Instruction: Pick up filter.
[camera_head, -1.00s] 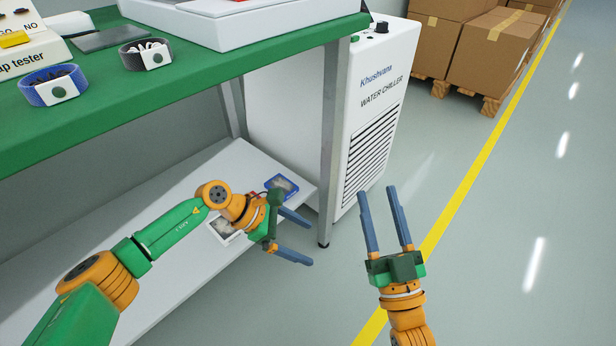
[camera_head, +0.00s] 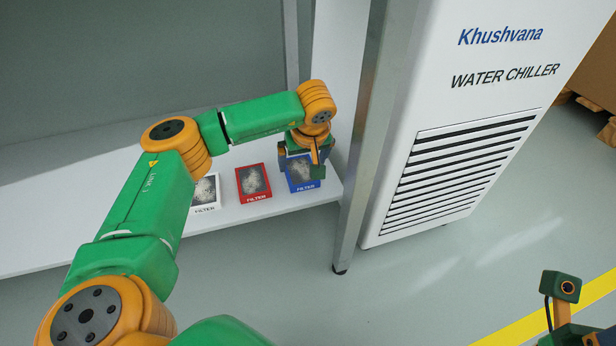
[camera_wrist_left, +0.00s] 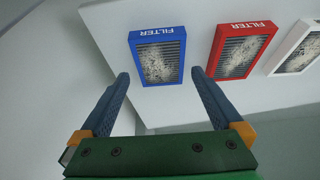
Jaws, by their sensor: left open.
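Three filters lie on the white lower shelf. The blue filter (camera_head: 300,174) is at the shelf's right end, the red filter (camera_head: 253,183) is left of it, and the white filter (camera_head: 205,192) is further left, partly behind my arm. In the left wrist view the blue filter (camera_wrist_left: 158,56) shows just beyond and between my open fingertips, with the red filter (camera_wrist_left: 240,50) and white filter (camera_wrist_left: 298,48) to its right. My left gripper (camera_wrist_left: 160,75) is open and empty; in the head view it (camera_head: 316,160) is over the blue filter, partly hiding it.
The white lower shelf (camera_head: 245,212) ends at a metal table leg (camera_head: 358,150) close to the right of my left gripper. A white water chiller (camera_head: 470,100) stands just beyond that leg. Open floor lies in front, with a yellow line (camera_head: 510,335).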

